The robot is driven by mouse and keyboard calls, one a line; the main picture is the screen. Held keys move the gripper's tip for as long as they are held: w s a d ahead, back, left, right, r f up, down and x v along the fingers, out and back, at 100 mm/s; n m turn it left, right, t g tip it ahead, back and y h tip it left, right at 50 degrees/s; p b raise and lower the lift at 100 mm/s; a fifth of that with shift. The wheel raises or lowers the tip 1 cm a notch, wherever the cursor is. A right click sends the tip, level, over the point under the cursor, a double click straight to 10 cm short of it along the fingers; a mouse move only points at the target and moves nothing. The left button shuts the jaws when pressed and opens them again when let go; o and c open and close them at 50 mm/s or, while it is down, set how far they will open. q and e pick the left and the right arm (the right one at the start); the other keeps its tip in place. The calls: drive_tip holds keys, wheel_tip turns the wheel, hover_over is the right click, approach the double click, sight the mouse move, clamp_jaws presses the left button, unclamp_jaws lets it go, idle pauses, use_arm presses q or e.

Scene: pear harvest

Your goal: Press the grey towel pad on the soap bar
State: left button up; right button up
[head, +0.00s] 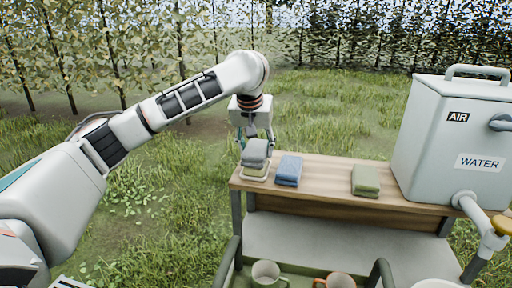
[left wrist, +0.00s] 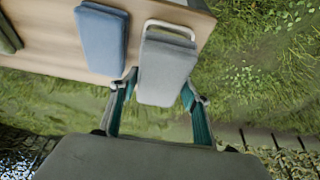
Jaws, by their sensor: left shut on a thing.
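The grey towel pad (head: 256,149) is at the left end of the wooden bench. My left gripper (head: 256,138) points down and is shut on it. In the left wrist view the pad (left wrist: 166,70) lies between the two fingers of the left gripper (left wrist: 160,88). A pale, rounded-edged frame or dish (head: 254,174) shows just below the pad, and part of its rim (left wrist: 168,27) shows past the pad's far end. The soap bar cannot be made out clearly; the pad covers that spot. Whether the pad touches it, I cannot tell. My right gripper is not in view.
A blue towel pad (head: 289,170) lies close to the right of the grey one. A green pad (head: 365,181) lies farther right, before a water tank (head: 450,130) with a tap. Cups (head: 266,274) stand below in front. Bare bench top (head: 327,172) lies between blue and green.

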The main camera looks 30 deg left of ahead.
sight(256, 147)
use_arm(q)
drive_tip(key=shift+f, duration=0.4)
idle(0.7)
drive_tip(key=shift+r, duration=3.55)
drive_tip(key=shift+f, duration=0.1)
